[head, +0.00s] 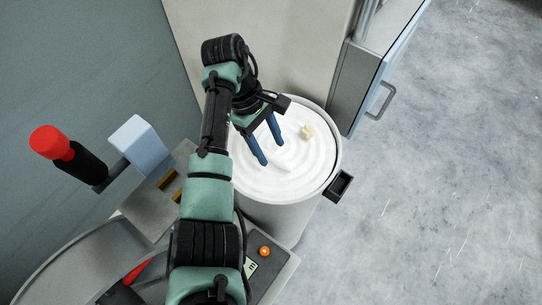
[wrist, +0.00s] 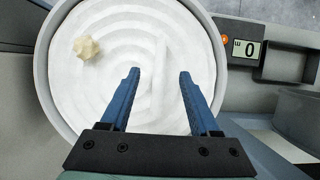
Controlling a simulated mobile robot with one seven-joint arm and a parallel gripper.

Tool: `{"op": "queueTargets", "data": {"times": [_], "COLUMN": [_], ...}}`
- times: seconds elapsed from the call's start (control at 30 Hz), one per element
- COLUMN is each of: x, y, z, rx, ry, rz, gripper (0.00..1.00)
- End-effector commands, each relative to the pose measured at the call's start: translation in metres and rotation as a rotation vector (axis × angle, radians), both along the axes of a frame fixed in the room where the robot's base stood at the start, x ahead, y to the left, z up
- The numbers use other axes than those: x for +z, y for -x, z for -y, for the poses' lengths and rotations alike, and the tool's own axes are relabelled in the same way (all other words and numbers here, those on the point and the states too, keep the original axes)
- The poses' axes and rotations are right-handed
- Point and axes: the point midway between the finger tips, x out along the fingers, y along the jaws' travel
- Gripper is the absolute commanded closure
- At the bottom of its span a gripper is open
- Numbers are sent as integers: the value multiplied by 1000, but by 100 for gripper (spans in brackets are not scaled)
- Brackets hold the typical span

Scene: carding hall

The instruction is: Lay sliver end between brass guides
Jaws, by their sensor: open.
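White sliver lies in coils in a round grey can (head: 332,180); the can's rim also shows in the wrist view (wrist: 42,75). A faint raised white strip, seemingly the sliver end (wrist: 160,68), stands out from the coils, ahead of and between my fingertips. My gripper (head: 272,142) is above the can with its two blue fingers apart and nothing between them; it also shows in the wrist view (wrist: 158,72). Whether the fingertips touch the coils I cannot tell. Two small brass guides (head: 167,180) sit on a grey ledge left of the can, partly hidden by my arm.
A cream-coloured lump (head: 306,131) lies on the coils, also in the wrist view (wrist: 87,46). A red-knobbed lever (head: 50,142) and pale block (head: 139,145) stand near the guides. A small black tray (head: 340,186) is beside the can. A handled blue-grey door (head: 382,85) stands behind right.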

Motion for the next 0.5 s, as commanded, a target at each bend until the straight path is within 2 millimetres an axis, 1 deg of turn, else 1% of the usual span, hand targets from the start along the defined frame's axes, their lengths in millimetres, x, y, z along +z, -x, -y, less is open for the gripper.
{"op": "queueTargets", "data": {"times": [0.1,0.2,0.5], "x": [-16,-24,-26], "y": [4,6,6], "z": [4,7,8], "rx": [0,0,0], "ry": [0,0,0], "rz": [-4,-3,0], "gripper": [38,38,38]}}
